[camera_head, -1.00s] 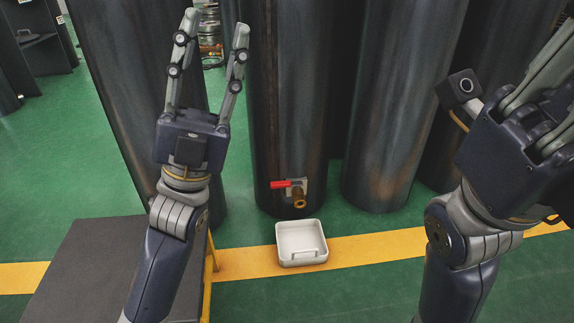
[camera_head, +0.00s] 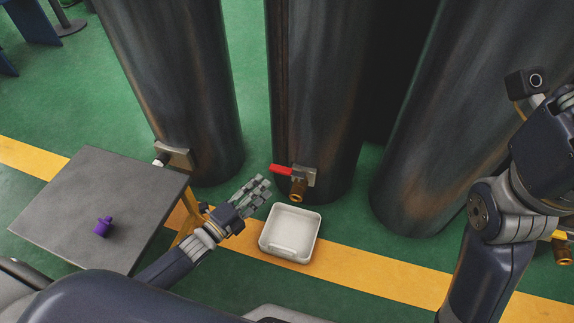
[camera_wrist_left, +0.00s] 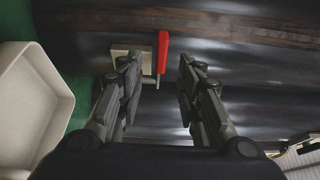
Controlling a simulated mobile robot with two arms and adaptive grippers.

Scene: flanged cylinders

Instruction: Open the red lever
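The red lever (camera_head: 281,169) sticks out to the left from a valve with a brass outlet (camera_head: 298,187), low on the middle dark cylinder. My left gripper (camera_head: 262,185) is just left of and slightly below the lever in the head view, and apart from it. In the left wrist view the red lever (camera_wrist_left: 162,51) shows beyond the fingers, nearer the left finger. The left gripper (camera_wrist_left: 157,72) is open, with nothing between its fingertips. My right arm is at the right edge of the head view; its fingers are outside the picture.
A white tray (camera_head: 264,247) lies on the floor below the valve. A grey table (camera_head: 75,190) with a purple object (camera_head: 103,226) on it stands to the left. Large dark cylinders (camera_head: 185,90) stand on both sides of the middle one.

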